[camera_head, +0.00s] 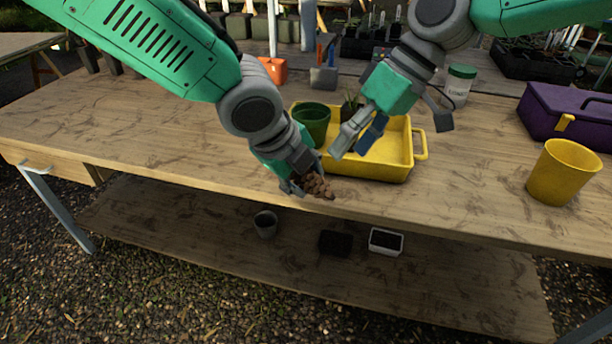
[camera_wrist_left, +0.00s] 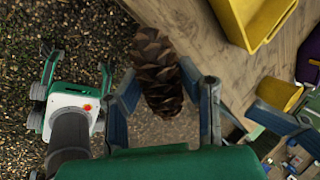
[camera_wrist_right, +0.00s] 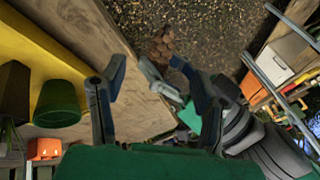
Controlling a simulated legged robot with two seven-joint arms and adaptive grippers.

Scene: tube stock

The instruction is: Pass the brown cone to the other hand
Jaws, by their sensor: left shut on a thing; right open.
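The brown cone (camera_head: 318,187), a scaly pine cone, is held by my left gripper (camera_head: 303,180) near the front edge of the bench. In the left wrist view the cone (camera_wrist_left: 157,72) stands up between the left fingers and reaches beyond their tips. My right gripper (camera_head: 358,143) is open and empty, above the yellow tray, up and to the right of the cone and apart from it. In the right wrist view the cone (camera_wrist_right: 157,44) shows beyond the open right fingers, partly hidden by the left gripper.
A yellow tray (camera_head: 375,170) lies under the right gripper, with a green pot (camera_head: 312,122) at its left. A yellow pot (camera_head: 562,174) and a purple toolbox (camera_head: 572,112) stand to the right. The bench's left part is clear. Small pots lie on the lower shelf (camera_head: 200,230).

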